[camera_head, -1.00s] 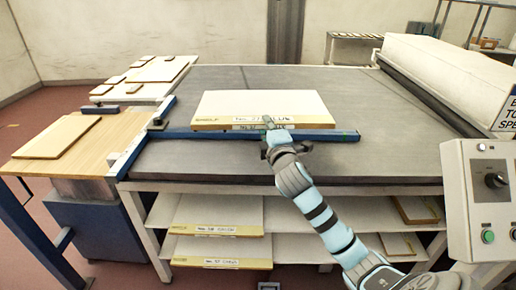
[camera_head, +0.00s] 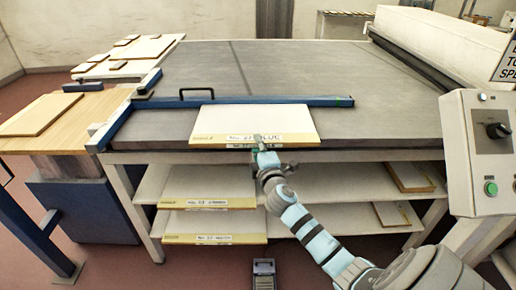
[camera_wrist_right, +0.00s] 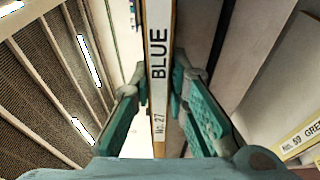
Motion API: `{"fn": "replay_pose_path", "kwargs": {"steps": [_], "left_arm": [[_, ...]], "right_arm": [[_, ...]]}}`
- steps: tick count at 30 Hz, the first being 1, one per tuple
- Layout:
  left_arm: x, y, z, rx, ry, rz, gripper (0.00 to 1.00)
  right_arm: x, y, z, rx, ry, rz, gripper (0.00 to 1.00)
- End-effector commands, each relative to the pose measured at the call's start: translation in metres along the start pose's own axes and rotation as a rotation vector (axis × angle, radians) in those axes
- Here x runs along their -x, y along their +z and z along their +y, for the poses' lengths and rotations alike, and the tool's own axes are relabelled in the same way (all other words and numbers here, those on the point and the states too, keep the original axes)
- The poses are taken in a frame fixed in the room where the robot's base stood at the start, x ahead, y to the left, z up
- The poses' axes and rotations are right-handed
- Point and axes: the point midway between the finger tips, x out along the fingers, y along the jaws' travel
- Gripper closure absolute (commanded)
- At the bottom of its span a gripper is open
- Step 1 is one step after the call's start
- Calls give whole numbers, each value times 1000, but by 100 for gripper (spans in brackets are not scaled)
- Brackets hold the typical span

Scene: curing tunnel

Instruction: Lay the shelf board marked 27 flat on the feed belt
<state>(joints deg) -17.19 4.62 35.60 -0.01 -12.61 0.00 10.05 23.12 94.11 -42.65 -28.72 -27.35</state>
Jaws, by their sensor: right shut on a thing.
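The shelf board marked 27 (camera_head: 255,118) is a pale, flat board with a yellow front edge and a label. It lies level, over the front part of the grey feed belt (camera_head: 330,75); I cannot tell whether it touches the belt. My right gripper (camera_head: 263,148) is shut on the middle of its front edge. In the right wrist view the board's edge (camera_wrist_right: 158,80), reading "BLUE" and "No. 27", runs between the teal fingers of my right gripper (camera_wrist_right: 160,98). My left gripper is not in view.
A blue bar with a handle (camera_head: 300,102) crosses the belt just behind the board. More labelled boards (camera_head: 210,187) lie on shelves below. A wooden side table (camera_head: 70,115) with boards stands left, a control box (camera_head: 490,150) right. The belt behind the bar is clear.

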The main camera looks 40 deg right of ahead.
Motion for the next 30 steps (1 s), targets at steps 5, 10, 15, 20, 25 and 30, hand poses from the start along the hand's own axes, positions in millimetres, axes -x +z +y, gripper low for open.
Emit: {"fn": "replay_pose_path", "kwargs": {"steps": [5,10,15,20,25,30], "left_arm": [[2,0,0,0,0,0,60],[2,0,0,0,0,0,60],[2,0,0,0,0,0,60],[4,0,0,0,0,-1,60],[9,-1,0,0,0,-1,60],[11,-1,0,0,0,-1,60]], "right_arm": [[0,0,2,1,0,0,72],[0,0,3,1,2,0,65],[0,0,3,1,2,1,65],[13,-1,3,2,2,2,65],[51,0,3,3,0,2,65],[95,0,3,2,1,2,65]]}}
